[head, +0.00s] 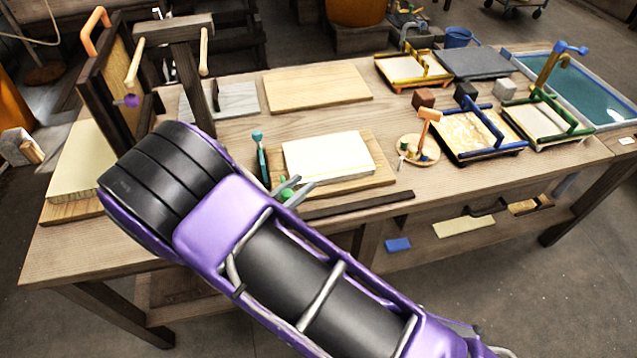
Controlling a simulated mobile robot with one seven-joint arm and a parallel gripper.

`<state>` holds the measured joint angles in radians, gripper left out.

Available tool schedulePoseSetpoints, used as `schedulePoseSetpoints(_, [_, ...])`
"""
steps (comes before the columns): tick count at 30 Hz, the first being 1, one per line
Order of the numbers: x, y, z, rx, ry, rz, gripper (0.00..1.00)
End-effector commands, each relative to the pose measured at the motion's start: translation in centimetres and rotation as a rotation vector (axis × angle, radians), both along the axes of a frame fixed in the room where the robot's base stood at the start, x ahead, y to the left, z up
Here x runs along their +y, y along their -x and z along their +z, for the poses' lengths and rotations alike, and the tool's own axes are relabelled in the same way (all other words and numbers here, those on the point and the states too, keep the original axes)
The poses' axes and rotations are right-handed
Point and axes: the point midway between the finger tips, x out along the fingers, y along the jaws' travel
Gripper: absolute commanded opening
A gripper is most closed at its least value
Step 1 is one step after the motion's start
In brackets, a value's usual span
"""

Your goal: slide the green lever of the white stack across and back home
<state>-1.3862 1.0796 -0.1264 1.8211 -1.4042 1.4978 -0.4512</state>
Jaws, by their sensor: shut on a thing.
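The white stack (330,158) lies flat on a wooden board (384,180) near the front middle of the table. A small green piece (287,196), which looks like the green lever, shows at the near left corner of that board. My gripper (291,189) reaches in from the left, its grey fingers around the green piece and shut on it. My purple and black arm covers the table left of it and hides part of the lever and its mounting.
A teal-handled tool (260,155) stands just left of the stack. A dark strip (358,206) lies along the front edge. A bare wooden board (318,88) lies behind. A round stand with an orange-topped post (427,128) and framed trays (478,138) are to the right.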

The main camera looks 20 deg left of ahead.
Motion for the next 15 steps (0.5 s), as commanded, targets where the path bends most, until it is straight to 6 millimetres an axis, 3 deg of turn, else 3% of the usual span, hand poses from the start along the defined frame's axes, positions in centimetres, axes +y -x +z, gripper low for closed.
schedulePoseSetpoints(14, [0.78, 0.56, -0.06, 0.002, -0.001, 0.006, 0.0])
schedulePoseSetpoints(15, [0.79, 0.56, -0.05, 0.002, -0.002, 0.007, 0.46])
